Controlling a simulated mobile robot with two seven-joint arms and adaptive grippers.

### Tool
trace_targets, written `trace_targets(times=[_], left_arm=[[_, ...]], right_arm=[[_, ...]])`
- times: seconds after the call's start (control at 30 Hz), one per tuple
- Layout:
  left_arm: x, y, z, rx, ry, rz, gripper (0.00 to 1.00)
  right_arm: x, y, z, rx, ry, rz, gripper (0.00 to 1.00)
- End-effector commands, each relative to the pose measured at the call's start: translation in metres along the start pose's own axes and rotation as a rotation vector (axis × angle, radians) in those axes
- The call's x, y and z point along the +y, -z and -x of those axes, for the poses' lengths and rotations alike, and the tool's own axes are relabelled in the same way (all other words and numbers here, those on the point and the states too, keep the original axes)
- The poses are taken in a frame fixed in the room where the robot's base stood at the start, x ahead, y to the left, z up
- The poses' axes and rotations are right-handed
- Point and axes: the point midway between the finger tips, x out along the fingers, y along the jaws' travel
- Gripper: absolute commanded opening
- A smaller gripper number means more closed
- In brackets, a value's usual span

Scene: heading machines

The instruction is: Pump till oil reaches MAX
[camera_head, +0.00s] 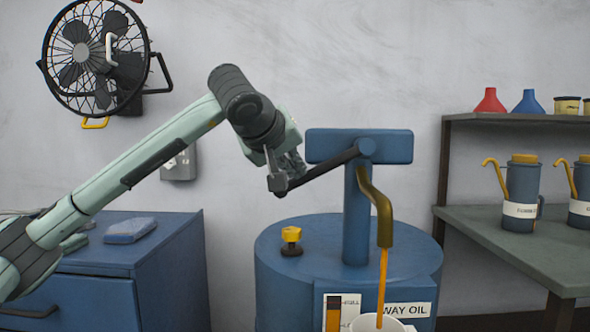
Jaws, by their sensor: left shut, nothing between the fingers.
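A blue pump head (358,146) stands on a blue drum (300,265) labelled "WAY OIL". Its black lever (325,172) slopes down to the left. My left gripper (279,178) is at the lever's outer end, fingers shut with nothing between them; whether it touches the lever is hard to tell. Orange-brown oil (383,275) streams from the brass spout (382,215) into a white container (368,323), cut off by the bottom edge. Its oil level and any MAX mark are hidden. A level gauge (340,312) shows on the drum's front. My right gripper is not in view.
A yellow-topped cap (291,240) sits on the drum, below my left gripper. A blue cabinet (150,240) stands at left. A fan (95,58) hangs on the wall. At right, a bench (530,240) holds oil cans (522,190), with funnels (490,101) on the shelf above.

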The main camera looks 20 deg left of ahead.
Motion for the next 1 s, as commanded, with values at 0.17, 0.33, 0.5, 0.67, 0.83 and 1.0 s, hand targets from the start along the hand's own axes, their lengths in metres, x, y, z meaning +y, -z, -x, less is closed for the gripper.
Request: trace_targets(times=[0.17,0.33,0.5,0.67,0.83,1.0], left_arm=[[0.000,0.002,0.001,0.000,0.001,0.000,0.00],[0.005,0.013,0.011,0.001,-0.001,-0.001,0.00],[0.011,0.029,0.027,-0.001,-0.004,-0.003,0.00],[0.009,0.026,0.054,0.000,-0.008,-0.004,0.00],[0.011,0.026,0.088,0.000,-0.007,-0.005,0.00],[0.011,0.026,0.113,-0.001,-0.007,-0.004,0.00]], right_arm=[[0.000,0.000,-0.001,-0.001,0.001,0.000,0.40],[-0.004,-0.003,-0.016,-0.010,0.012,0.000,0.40],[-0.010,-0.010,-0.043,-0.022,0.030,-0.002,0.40],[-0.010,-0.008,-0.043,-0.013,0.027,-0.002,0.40],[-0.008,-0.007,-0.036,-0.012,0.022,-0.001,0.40],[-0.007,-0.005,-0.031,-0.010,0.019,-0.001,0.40]])
